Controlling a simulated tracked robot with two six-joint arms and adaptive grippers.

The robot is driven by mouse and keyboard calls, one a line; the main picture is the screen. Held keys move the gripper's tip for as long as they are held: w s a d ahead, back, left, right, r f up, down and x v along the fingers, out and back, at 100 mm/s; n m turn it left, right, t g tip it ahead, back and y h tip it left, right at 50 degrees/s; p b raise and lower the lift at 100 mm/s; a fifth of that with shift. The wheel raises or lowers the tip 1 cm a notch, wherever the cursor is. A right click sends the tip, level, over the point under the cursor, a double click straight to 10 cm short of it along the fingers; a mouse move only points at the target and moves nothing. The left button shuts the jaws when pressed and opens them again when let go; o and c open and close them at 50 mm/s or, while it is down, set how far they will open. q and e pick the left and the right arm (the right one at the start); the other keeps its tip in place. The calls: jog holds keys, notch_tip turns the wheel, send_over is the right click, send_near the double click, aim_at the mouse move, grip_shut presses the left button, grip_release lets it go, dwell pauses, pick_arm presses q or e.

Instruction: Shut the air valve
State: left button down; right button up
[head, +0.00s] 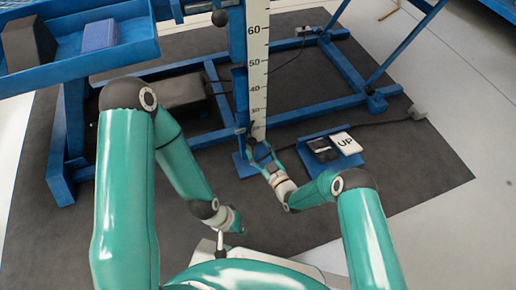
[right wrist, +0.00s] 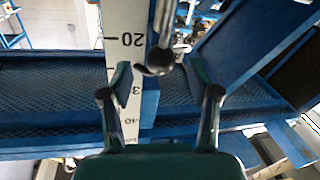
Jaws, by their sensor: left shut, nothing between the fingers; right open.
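No part in view is plainly marked as the air valve. In the right wrist view, a dark round knob (right wrist: 160,61) on a grey rod hangs between the fingers of my right gripper (right wrist: 161,82), near their tips. The gripper is open, and I cannot tell whether either finger touches the knob. In the head view my right gripper (head: 260,152) is at the foot of the white measuring scale (head: 257,60), and the knob there is hard to make out. My left gripper (head: 220,240) is low, shut and empty, away from the stand.
The blue frame (head: 190,140) has low beams on the dark mat (head: 420,160). A blue plate with a card marked "UP" (head: 346,143) lies right of my right gripper. A blue tray (head: 75,50) juts out at upper left. Another dark ball (head: 219,17) sits high beside the scale.

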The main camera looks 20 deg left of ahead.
jog(key=shift+b+x, duration=0.4)
jog(key=shift+x, duration=1.1)
